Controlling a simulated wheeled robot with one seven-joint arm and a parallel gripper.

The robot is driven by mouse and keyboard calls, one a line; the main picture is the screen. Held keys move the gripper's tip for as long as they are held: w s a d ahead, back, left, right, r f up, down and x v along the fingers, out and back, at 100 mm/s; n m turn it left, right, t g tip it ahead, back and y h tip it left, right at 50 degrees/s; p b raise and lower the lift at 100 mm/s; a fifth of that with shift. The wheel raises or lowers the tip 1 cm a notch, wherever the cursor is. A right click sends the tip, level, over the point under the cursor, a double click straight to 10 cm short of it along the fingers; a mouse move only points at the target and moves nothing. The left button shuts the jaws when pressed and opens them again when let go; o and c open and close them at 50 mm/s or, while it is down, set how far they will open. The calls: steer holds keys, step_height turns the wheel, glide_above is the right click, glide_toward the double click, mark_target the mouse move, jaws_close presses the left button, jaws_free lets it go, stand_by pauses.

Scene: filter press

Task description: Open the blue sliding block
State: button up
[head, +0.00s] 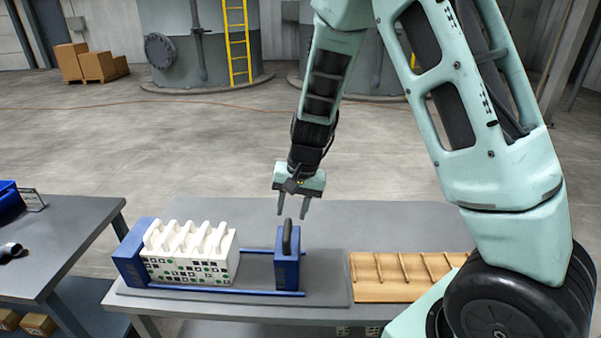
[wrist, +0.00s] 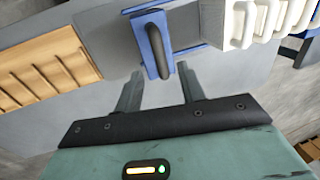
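The blue sliding block (head: 287,262) stands on two blue rails at the right end of the filter press, with a black handle (head: 287,238) on its top. It is apart from the white plates (head: 190,254), with a gap of bare rail between. In the wrist view the blue block (wrist: 142,35) and its handle (wrist: 157,49) lie just beyond my fingertips. My gripper (head: 293,212) is above the block, fingers pointing down. In the wrist view my gripper (wrist: 160,85) has its fingers spread, with nothing between them. It does not appear to touch the handle.
A wooden rack (head: 390,290) with several slots lies right of the press on the same grey table (head: 340,215). A second table (head: 75,225) stands at the left, with a blue bin (head: 9,203). Cardboard boxes and tanks stand far behind.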

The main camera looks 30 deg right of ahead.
step_height(320, 180, up, 12)
steer(key=s+d, duration=0.1)
steer(key=d, duration=0.1)
steer(key=shift+s+f, duration=0.2)
stand_by(0.3)
